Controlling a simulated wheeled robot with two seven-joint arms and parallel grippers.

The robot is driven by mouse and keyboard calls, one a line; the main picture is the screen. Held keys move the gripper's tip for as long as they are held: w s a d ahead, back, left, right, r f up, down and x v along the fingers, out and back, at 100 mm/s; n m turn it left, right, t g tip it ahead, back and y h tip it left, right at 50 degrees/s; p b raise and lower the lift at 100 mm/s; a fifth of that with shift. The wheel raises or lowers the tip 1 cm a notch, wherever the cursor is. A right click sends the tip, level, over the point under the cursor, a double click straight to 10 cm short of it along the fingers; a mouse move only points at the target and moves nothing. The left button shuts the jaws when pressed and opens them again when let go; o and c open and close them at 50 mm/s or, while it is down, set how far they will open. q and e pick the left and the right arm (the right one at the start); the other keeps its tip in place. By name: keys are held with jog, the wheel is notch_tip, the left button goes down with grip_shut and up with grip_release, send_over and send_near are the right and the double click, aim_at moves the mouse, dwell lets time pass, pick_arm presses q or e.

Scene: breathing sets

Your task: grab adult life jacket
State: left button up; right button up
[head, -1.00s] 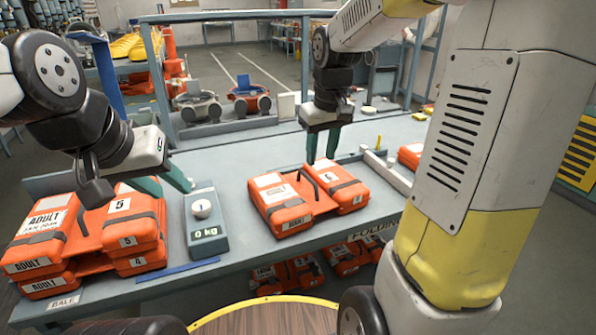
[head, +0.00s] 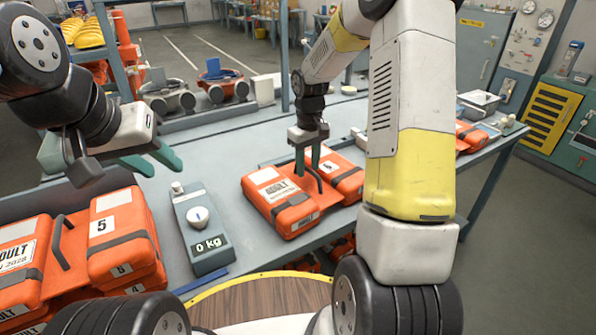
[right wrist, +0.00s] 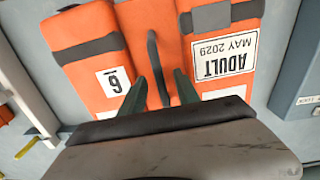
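An orange adult life jacket (head: 288,200) lies flat on the grey table, with a dark carry loop standing up in its middle. In the right wrist view the jacket (right wrist: 110,72) shows a number 6 and an "ADULT MAY 2029" label. My right gripper (head: 308,170) is open over the jacket. Its two green fingers (right wrist: 160,85) point at the loop and stand apart, with the loop between or just beyond them. Another stack of orange adult jackets (head: 118,235) lies at the left. My left gripper (head: 165,160) is open and empty above the table behind that stack.
A grey scale (head: 200,230) reading 0 kg stands between the stack and the single jacket. More orange jackets (head: 468,138) lie farther right on the table. Orange jackets also show under the table.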

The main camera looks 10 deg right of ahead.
jog(key=shift+f, duration=0.9)
grip_shut()
jog(key=shift+r, duration=0.1)
dwell(0.6)
